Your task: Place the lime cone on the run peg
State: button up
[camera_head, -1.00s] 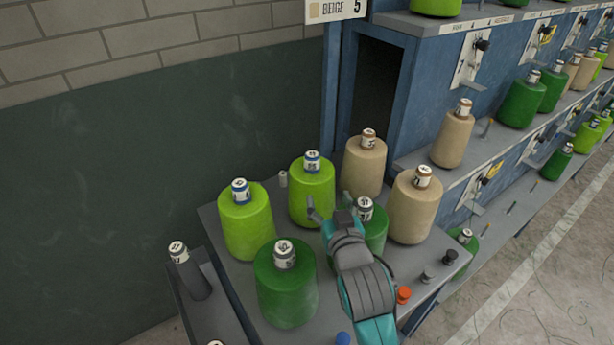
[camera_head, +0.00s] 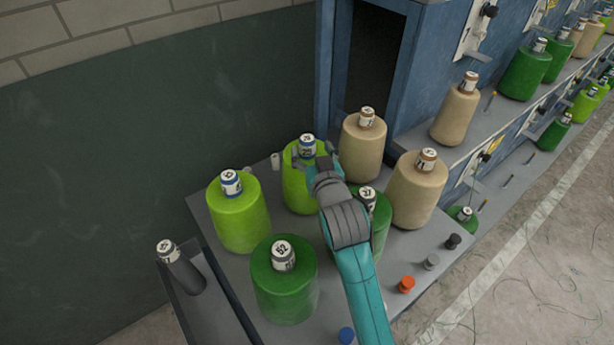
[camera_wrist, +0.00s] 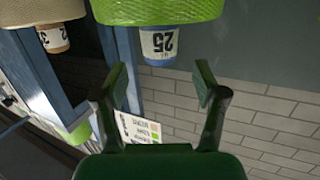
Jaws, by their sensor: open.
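Two lime cones stand upright on the grey table: a left one (camera_head: 238,218) and a rear one (camera_head: 297,190), each with a blue-banded white tube tip. My gripper (camera_head: 316,158) is open at the tip of the rear lime cone and partly covers that cone. In the wrist view the picture is inverted; the lime cone (camera_wrist: 160,10) hangs at the top with its tag reading 25. The open fingers (camera_wrist: 160,85) point at the tag from either side, apparently not closed on it. Thin pegs (camera_head: 507,181) show on the machine shelves; I cannot tell which is the run peg.
Two dark green cones (camera_head: 283,290) and two beige cones (camera_head: 417,195) crowd the table (camera_head: 225,265). Small orange (camera_head: 407,285), dark and blue caps lie near its front edge. A tray with a dark tube (camera_head: 185,275) is at left. The blue machine (camera_head: 415,90) stands behind right.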

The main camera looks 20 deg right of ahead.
aim_at(309, 144)
jog(key=shift+w+d+f, duration=0.1)
jog(key=shift+w+f, duration=0.05)
jog(key=shift+w, duration=0.75)
jog(key=shift+w+d+f, duration=0.1)
jog(key=shift+w+f, duration=0.1)
jog(key=shift+w, duration=0.65)
jog(key=shift+w+f, duration=0.15)
jog(key=shift+w, duration=0.75)
grip_shut()
jog(key=shift+r, duration=0.25)
